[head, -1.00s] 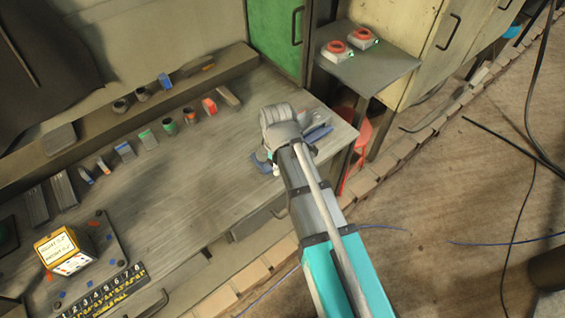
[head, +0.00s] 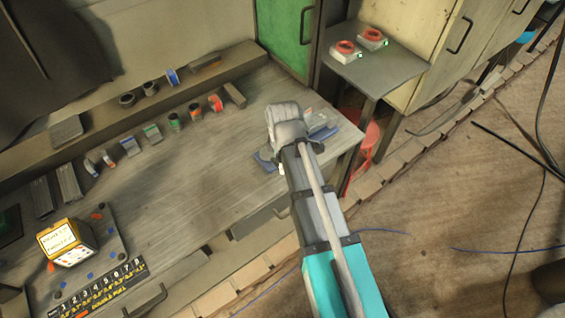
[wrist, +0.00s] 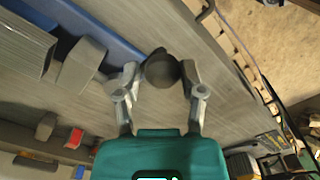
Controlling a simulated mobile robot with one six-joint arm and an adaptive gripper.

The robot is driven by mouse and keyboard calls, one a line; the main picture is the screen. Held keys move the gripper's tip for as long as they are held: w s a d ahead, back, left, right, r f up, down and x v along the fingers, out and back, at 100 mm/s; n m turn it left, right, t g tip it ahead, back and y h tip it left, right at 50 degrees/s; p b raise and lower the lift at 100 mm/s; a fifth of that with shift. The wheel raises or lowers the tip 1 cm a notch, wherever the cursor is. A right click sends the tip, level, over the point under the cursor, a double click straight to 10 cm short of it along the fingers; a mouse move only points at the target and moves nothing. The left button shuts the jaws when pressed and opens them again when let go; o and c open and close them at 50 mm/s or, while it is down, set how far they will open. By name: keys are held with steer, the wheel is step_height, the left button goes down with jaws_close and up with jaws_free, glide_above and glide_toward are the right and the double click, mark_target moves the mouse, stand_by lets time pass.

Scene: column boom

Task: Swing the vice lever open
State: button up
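In the wrist view, my gripper (wrist: 162,76) has its two fingers on either side of a dark round knob (wrist: 162,66), which looks like the end of the vice lever. The fingertips sit close against its sides and look closed on it. The blue vice (wrist: 105,36) with a grey block-like part (wrist: 82,64) lies beyond, to the upper left. In the head view, the end of my arm is over the right end of the bench and hides the knob and most of the vice. Only small blue parts (head: 264,162) show beside it. The lever bar itself is not clear.
The wooden bench (head: 200,185) has a clear middle, with several small items along its back ledge. A yellow box (head: 68,240) stands at the front left. A side shelf (head: 385,75) with two red-topped devices and a red stool (head: 366,145) are at the right.

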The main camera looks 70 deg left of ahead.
steer(key=shift+o, duration=1.2)
steer(key=shift+w+d, duration=0.3)
steer(key=shift+w, duration=0.3)
steer(key=w+d+m, duration=0.7)
steer(key=w+d, duration=0.6)
steer(key=w, duration=0.2)
steer(key=w+d+m, duration=0.7)
steer(key=w+d, duration=0.5)
steer(key=w, duration=0.4)
steer(key=w+d+m, duration=0.3)
steer(key=d+m, duration=0.5)
steer(key=d, duration=1.1)
steer(key=w+d+m, duration=0.3)
steer(key=d+m, duration=0.5)
steer(key=d, duration=1.1)
steer(key=shift+w+d, duration=0.2)
steer(key=shift+d, duration=0.05)
